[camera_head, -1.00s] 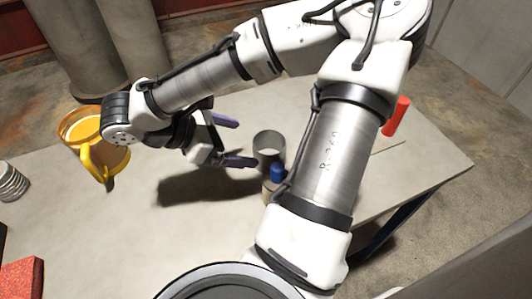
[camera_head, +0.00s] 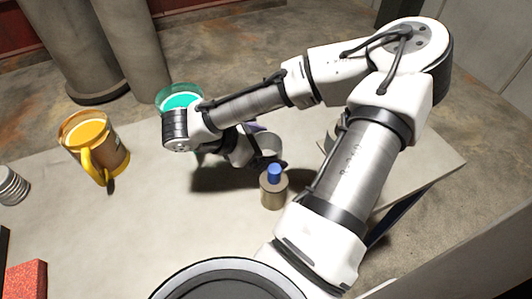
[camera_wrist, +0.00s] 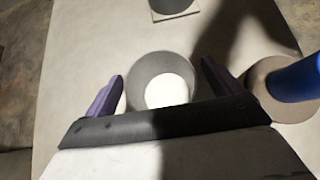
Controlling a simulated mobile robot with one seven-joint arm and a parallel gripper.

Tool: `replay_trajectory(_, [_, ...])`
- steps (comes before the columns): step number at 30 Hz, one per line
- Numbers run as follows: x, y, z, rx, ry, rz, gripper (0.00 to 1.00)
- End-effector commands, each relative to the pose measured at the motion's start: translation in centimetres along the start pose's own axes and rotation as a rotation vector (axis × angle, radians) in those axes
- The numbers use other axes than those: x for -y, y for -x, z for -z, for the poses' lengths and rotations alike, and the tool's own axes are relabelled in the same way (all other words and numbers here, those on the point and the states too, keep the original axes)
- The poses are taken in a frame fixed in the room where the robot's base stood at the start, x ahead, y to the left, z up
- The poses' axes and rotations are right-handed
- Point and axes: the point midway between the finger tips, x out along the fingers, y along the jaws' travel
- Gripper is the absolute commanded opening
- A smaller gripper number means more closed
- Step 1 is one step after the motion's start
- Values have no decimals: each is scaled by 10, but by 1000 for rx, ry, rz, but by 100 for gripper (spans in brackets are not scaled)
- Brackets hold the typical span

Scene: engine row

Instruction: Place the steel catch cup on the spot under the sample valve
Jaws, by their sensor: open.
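The steel catch cup (camera_wrist: 133,82) is a grey, open-topped cylinder standing on the table. In the wrist view it lies between the two purple fingers of my gripper (camera_wrist: 162,71), with room on either side and a bright patch inside. In the head view the cup (camera_head: 270,143) is partly hidden by my gripper (camera_head: 266,147). My gripper is open and holds nothing. A dark round shape on a pale square plate (camera_wrist: 191,11) shows at the top of the wrist view; I cannot tell whether it is the valve spot. No sample valve can be made out.
A brassy cylinder with a blue top (camera_head: 272,192) stands close to the cup. A yellow mug (camera_head: 113,150) and a partly hidden teal mug (camera_head: 180,97) stand to the left. A ribbed metal piece (camera_head: 11,186) and a red block (camera_head: 26,279) lie at the left edge.

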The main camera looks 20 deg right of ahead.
Motion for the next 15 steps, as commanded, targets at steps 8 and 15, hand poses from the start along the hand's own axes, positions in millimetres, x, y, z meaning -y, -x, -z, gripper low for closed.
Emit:
replay_trajectory(8, [0, 0, 0, 0, 0, 0, 59])
replay_trajectory(15, [0, 0, 0, 1, 0, 0, 38])
